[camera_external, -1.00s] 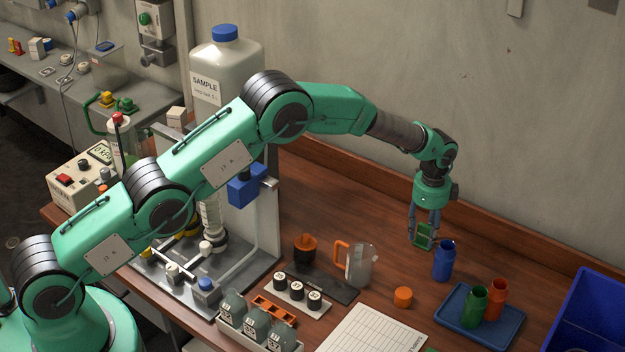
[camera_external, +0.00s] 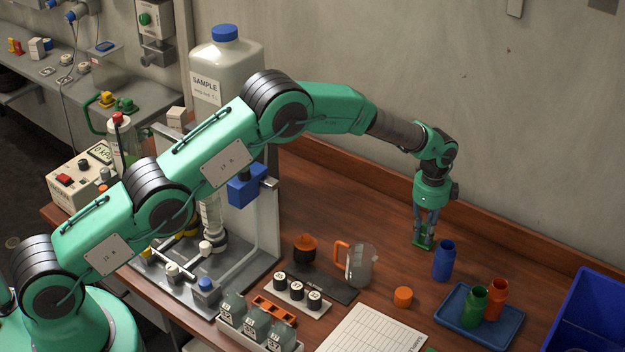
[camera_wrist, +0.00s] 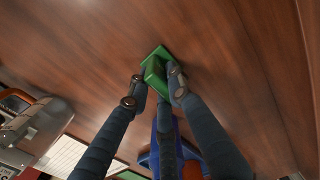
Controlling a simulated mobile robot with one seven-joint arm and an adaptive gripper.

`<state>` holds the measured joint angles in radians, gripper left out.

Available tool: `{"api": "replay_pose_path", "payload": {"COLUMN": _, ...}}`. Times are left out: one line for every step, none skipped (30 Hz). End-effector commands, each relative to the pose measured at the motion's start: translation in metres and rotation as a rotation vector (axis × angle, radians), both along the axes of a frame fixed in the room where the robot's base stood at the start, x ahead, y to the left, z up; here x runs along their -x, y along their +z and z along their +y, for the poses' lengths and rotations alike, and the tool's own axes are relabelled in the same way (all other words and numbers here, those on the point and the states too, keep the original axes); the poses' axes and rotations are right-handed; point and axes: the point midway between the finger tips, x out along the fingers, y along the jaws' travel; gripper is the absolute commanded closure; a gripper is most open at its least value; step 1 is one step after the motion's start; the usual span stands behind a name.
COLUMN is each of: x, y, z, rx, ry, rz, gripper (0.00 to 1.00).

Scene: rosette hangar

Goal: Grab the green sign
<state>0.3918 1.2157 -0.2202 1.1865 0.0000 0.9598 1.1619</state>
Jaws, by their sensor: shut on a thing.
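The green sign (camera_external: 421,245) is a small green piece at my fingertips, above or on the wooden table near the back wall; I cannot tell whether it touches the table. My gripper (camera_external: 424,240) points down and is shut on it. In the wrist view the green sign (camera_wrist: 157,68) sits between the dark fingers of my gripper (camera_wrist: 155,85), which hide part of it.
A blue bottle (camera_external: 443,261) stands just right of my gripper. A blue tray (camera_external: 452,327) holds green and orange bottles. An orange cap (camera_external: 403,297), a clear jug (camera_external: 362,264) and a paper sheet (camera_external: 375,333) lie nearer. A blue bin (camera_external: 590,315) stands far right.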

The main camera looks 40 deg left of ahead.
Motion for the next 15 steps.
{"api": "replay_pose_path", "payload": {"x": -0.001, "y": 0.003, "z": 0.0, "rx": 0.001, "ry": 0.0, "rz": -0.002, "gripper": 1.0}}
{"api": "replay_pose_path", "payload": {"x": -0.001, "y": 0.005, "z": 0.0, "rx": 0.001, "ry": 0.0, "rz": -0.002, "gripper": 1.0}}
{"api": "replay_pose_path", "payload": {"x": -0.001, "y": 0.008, "z": 0.0, "rx": 0.001, "ry": 0.0, "rz": -0.002, "gripper": 1.0}}
{"api": "replay_pose_path", "payload": {"x": -0.001, "y": 0.01, "z": 0.0, "rx": 0.001, "ry": 0.0, "rz": -0.003, "gripper": 1.0}}
{"api": "replay_pose_path", "payload": {"x": -0.001, "y": 0.013, "z": 0.0, "rx": 0.001, "ry": 0.0, "rz": -0.003, "gripper": 1.0}}
{"api": "replay_pose_path", "payload": {"x": -0.001, "y": 0.017, "z": 0.0, "rx": 0.001, "ry": 0.0, "rz": -0.002, "gripper": 1.0}}
{"api": "replay_pose_path", "payload": {"x": -0.001, "y": 0.02, "z": 0.0, "rx": 0.001, "ry": 0.0, "rz": -0.002, "gripper": 1.0}}
{"api": "replay_pose_path", "payload": {"x": -0.001, "y": 0.024, "z": 0.0, "rx": 0.001, "ry": 0.0, "rz": -0.002, "gripper": 1.0}}
{"api": "replay_pose_path", "payload": {"x": -0.001, "y": 0.03, "z": 0.0, "rx": 0.001, "ry": 0.0, "rz": -0.002, "gripper": 1.0}}
{"api": "replay_pose_path", "payload": {"x": -0.001, "y": 0.034, "z": 0.0, "rx": 0.001, "ry": 0.0, "rz": -0.002, "gripper": 1.0}}
{"api": "replay_pose_path", "payload": {"x": -0.001, "y": 0.039, "z": 0.0, "rx": 0.001, "ry": 0.0, "rz": -0.002, "gripper": 1.0}}
{"api": "replay_pose_path", "payload": {"x": -0.001, "y": 0.045, "z": 0.0, "rx": 0.001, "ry": 0.0, "rz": -0.003, "gripper": 1.0}}
{"api": "replay_pose_path", "payload": {"x": -0.001, "y": 0.05, "z": 0.0, "rx": 0.002, "ry": 0.0, "rz": -0.004, "gripper": 1.0}}
{"api": "replay_pose_path", "payload": {"x": -0.001, "y": 0.055, "z": -0.001, "rx": 0.002, "ry": 0.0, "rz": -0.004, "gripper": 1.0}}
{"api": "replay_pose_path", "payload": {"x": -0.001, "y": 0.061, "z": 0.0, "rx": 0.001, "ry": 0.0, "rz": -0.003, "gripper": 1.0}}
